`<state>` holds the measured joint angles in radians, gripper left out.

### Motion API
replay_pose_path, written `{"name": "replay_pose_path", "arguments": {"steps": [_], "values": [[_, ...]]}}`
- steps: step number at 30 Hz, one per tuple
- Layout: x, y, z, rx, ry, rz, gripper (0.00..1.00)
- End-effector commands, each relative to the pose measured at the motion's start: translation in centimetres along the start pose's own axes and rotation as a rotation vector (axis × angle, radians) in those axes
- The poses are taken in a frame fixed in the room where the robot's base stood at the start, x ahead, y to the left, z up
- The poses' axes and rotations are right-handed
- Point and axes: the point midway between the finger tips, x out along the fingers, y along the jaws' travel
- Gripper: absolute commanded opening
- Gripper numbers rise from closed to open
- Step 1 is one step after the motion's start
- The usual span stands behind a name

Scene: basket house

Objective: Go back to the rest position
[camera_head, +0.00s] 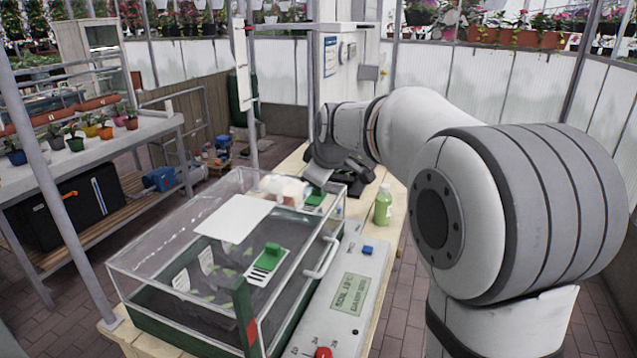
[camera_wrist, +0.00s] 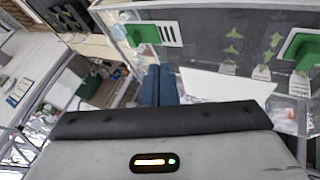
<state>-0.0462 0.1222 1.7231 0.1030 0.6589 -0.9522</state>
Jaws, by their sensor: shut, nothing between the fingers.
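My gripper (camera_head: 338,172) is raised over the far end of the wooden bench, beyond the clear-lidded propagator box (camera_head: 180,322). Its fingers are hard to make out in the head view. In the wrist view my gripper (camera_wrist: 158,84) shows two blue fingers side by side, shut and empty. The propagator's lid is down, with a white sheet (camera_head: 234,218) on top.
A green bottle (camera_head: 383,207) stands on the bench (camera_head: 398,218) just right of my gripper. A control panel (camera_head: 345,290) with a display and red knob lies along the box's right side. Potted seedlings (camera_head: 75,140) stand on a left-hand table. A white post unit (camera_head: 335,70) rises behind.

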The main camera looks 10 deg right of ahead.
Motion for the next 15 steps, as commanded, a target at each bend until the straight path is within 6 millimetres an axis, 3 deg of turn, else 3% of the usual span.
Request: {"name": "replay_pose_path", "arguments": {"steps": [8,11,15], "values": [[-0.8,-0.8,0.9,0.037,-0.014,-0.01,0.0],[-2.5,-3.2,3.2,0.135,-0.05,-0.035,0.0],[-5.7,-8.9,8.8,0.36,-0.146,-0.081,0.0]]}}
